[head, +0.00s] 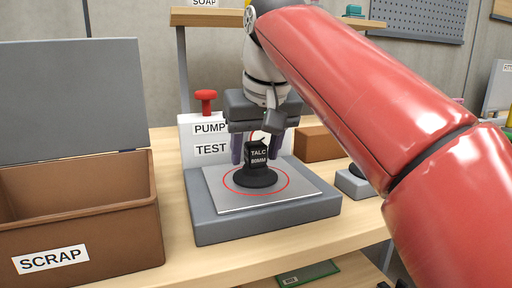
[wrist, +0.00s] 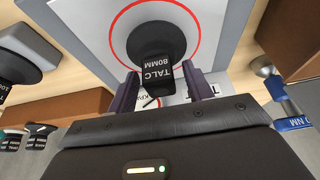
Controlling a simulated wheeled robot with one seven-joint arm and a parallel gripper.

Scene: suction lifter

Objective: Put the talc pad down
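The talc pad (head: 257,178) is a black round suction pad with a block on top labelled "TALC 80MM". It appears to stand upright on the pale plate (head: 222,197) of the pump test stand, inside the red circle. In the wrist view the pad (wrist: 155,42) also lies inside the ring. My gripper (head: 259,153) points down over it, with one purple finger on each side of the block. In the wrist view small gaps show between the fingers of my gripper (wrist: 159,84) and the block, so it looks open.
A brown scrap bin (head: 85,215) with a grey raised lid stands at the left. A red knob (head: 206,98) rises behind the test stand (head: 270,225). A brown block (head: 316,144) and another pad on a grey base (head: 354,184) are at the right.

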